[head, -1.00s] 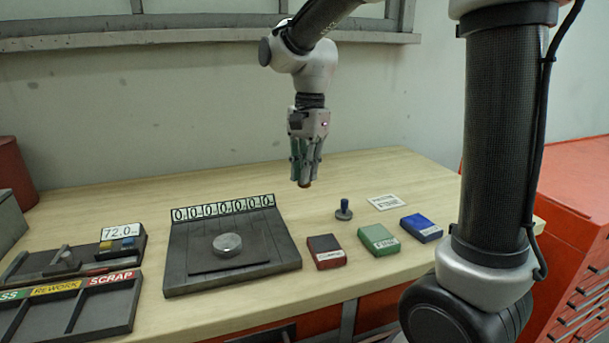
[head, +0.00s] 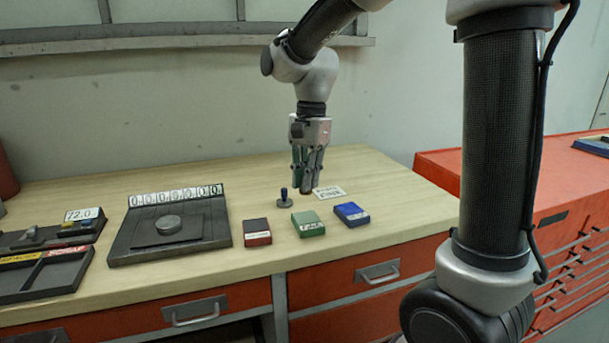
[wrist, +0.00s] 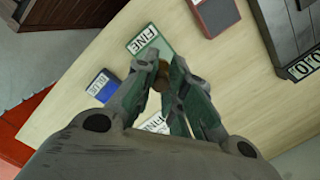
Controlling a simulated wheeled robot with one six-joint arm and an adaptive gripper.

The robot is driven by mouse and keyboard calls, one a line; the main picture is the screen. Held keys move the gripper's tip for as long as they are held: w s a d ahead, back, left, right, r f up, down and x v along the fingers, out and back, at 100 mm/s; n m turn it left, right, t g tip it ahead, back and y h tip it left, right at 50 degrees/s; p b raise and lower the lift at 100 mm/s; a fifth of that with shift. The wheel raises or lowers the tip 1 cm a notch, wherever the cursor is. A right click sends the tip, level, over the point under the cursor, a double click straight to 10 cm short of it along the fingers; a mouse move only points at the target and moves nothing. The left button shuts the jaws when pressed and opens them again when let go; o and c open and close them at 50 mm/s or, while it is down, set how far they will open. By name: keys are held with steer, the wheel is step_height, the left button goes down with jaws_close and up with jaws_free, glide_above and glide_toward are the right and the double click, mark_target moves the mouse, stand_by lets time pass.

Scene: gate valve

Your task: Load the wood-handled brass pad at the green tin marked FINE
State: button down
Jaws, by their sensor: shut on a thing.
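My gripper (head: 306,188) is shut on a small brownish piece, seen between the fingertips in the wrist view (wrist: 163,74). It looks like the wood-handled brass pad (wrist: 164,84), but the fingers hide most of it. The gripper points down above the bench, behind the green tin in the head view. The green tin (head: 308,224) lies flat on the bench between a red and a blue tin.
The red tin (head: 257,232) is left of the green one, the blue tin (head: 351,214) right. A white card (head: 329,192) lies behind the tins. A dark plate with a metal disc (head: 168,225) is further left.

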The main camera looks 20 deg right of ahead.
steer(key=shift+d+f, duration=0.1)
steer(key=shift+f, duration=0.2)
glide_above(306, 217)
steer(key=shift+f, duration=2.6)
steer(key=shift+f, duration=0.55)
steer(key=shift+r, duration=3.55)
